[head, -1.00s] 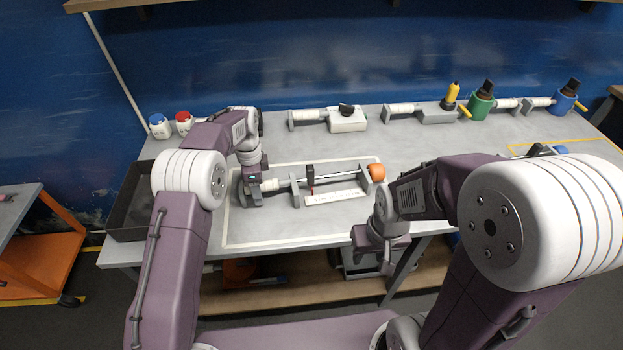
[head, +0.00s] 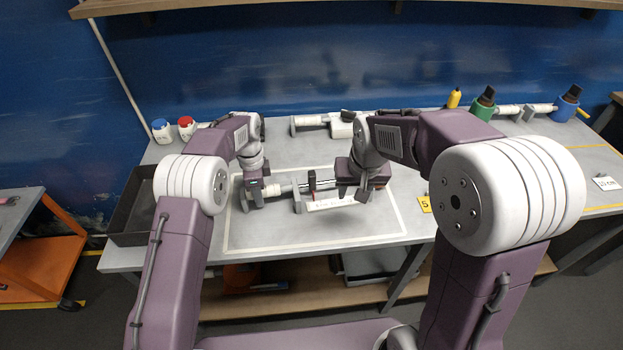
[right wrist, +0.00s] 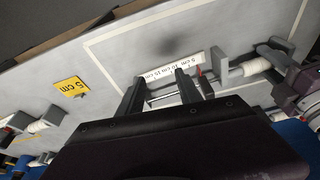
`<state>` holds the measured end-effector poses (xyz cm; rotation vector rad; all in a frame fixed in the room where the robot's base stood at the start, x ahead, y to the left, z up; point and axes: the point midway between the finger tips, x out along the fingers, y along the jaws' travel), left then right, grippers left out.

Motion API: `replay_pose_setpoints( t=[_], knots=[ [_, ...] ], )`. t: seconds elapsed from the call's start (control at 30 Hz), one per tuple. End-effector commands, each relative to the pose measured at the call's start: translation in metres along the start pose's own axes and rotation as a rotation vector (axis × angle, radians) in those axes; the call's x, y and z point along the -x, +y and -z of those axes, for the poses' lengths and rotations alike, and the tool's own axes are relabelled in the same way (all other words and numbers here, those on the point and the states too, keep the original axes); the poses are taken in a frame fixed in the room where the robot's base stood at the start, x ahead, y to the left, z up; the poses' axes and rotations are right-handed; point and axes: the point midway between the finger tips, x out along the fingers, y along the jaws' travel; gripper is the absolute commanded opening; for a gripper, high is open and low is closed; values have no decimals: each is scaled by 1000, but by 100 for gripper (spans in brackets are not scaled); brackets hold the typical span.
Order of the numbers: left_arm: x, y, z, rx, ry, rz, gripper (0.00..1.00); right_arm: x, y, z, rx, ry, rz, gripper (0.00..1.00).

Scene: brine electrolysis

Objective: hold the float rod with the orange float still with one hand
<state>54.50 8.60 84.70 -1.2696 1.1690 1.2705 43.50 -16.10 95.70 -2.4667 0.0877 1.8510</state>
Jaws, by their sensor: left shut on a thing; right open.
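The float rod (head: 325,184) lies level across a grey stand (head: 297,195), above a white scale strip (head: 325,204) with centimetre marks. A dark slider with red stands on the rod. My left gripper (head: 254,200) is at the left end, shut on the assembly beside its white sleeve (head: 273,190). My right gripper (head: 352,194) is over the rod's right part, open. In the right wrist view its two fingers (right wrist: 160,85) stand apart, with a thin stretch of rod (right wrist: 165,97) showing between them. The orange float is hidden behind my right gripper and wrist.
A yellow 5 cm card (head: 424,204) lies right of the outlined work area. A dark tray (head: 128,225) is at the table's left edge. The front table strip is clear.

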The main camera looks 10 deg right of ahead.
Motion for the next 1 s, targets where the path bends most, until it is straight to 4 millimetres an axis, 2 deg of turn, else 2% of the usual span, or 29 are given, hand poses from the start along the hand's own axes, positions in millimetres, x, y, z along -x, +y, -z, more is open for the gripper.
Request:
replay_pose_setpoints(
  t=[0.03, 0.1, 0.2, 0.27, 0.3, 0.4, 0.57, 0.67, 0.9, 1.0],
  knots=[
    [0, 0, 0, 1, 0, 1, 0, 5, -14, 27, 18, 34, 5, 42],
    [0, 0, 0, 1, 0, 1, 0, 11, -32, 56, 44, 76, 12, 42],
    [0, 0, 0, 1, 0, 1, 0, 14, -59, 85, 89, 120, 26, 42],
    [0, 0, 0, 1, 0, 1, 0, 12, -76, 95, 118, 134, 37, 42],
    [0, 0, 0, 1, 0, 1, 0, 5, -84, 93, 135, 124, 41, 42],
    [0, 0, 0, 1, 0, 1, 0, -1, -93, 86, 156, 106, 43, 42],
    [0, 0, 0, 1, 0, 0, 0, -8, -93, 86, 157, 105, 43, 42],
    [0, 0, 0, 1, 0, 1, 0, -26, -94, 87, 157, 103, 43, 42],
    [0, 0, 0, 1, 0, 1, 0, -84, -97, 93, 158, 104, 43, 42],
    [0, 0, 0, 1, 0, 1, 0, -102, -98, 96, 157, 107, 44, 42]
  ],
)
